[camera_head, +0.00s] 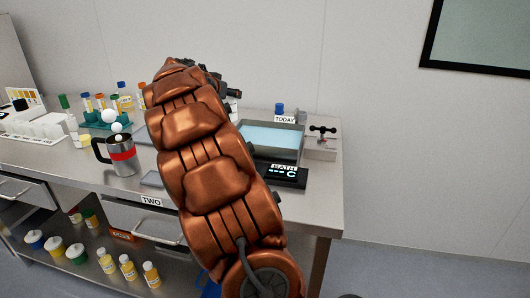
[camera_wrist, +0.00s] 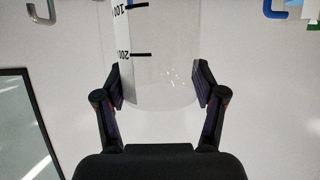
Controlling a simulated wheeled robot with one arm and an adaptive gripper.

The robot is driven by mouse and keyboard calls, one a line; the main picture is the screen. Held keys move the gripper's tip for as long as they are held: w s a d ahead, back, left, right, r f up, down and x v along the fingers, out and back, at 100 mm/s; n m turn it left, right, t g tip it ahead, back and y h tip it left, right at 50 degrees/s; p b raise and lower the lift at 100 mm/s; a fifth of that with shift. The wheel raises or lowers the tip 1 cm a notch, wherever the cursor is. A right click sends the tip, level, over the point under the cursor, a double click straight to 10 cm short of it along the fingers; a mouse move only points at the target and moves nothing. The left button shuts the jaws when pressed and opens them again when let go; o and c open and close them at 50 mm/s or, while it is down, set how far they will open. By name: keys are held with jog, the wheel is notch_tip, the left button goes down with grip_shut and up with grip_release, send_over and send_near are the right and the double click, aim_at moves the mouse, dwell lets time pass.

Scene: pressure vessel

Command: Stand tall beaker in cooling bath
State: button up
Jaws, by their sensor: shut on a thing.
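The tall clear beaker (camera_wrist: 165,50) fills the top middle of the wrist view, with black graduation marks on a white strip. My gripper (camera_wrist: 160,84) is shut on it, one finger pad on each side. In the head view my gripper (camera_head: 228,89) is mostly hidden behind my copper-coloured arm, and the beaker cannot be made out clearly. The cooling bath (camera_head: 301,133) is a rectangular metal basin of pale blue liquid on the right of the bench. My arm covers its left side. Its dark display (camera_head: 287,175) reads BATH.
A block with a black valve handle (camera_head: 322,140) stands right of the bath. A TODAY label (camera_head: 285,119) and blue-capped bottle (camera_head: 280,108) are at its back. A steel mug (camera_head: 122,155), a white rack (camera_head: 35,130) and several capped vials stand left.

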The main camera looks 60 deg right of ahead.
jog(key=s+d+f+m+g+h, duration=0.1)
jog(key=s+d+m+g, duration=0.3)
jog(key=s+d, duration=0.5)
jog(key=shift+s+a+f, duration=0.25)
jog(key=shift+s+f, duration=0.05)
jog(key=shift+f, duration=1.4)
jog(key=shift+s+a+f, duration=0.3)
jog(key=shift+s+f, duration=0.05)
jog(key=shift+f, duration=1.3)
jog(key=shift+s+a+f, duration=0.25)
jog(key=shift+s+f, duration=0.05)
jog(key=shift+f, duration=1.4)
jog(key=shift+f+b, duration=0.15)
jog(key=shift+b, duration=0.2)
jog(key=o, duration=1.4)
jog(key=shift+c, duration=0.2)
jog(key=shift+r+p, duration=0.2)
jog(key=shift+p, duration=0.1)
jog(key=b+v, duration=0.2)
jog(key=v, duration=1)
jog(key=shift+w, duration=0.15)
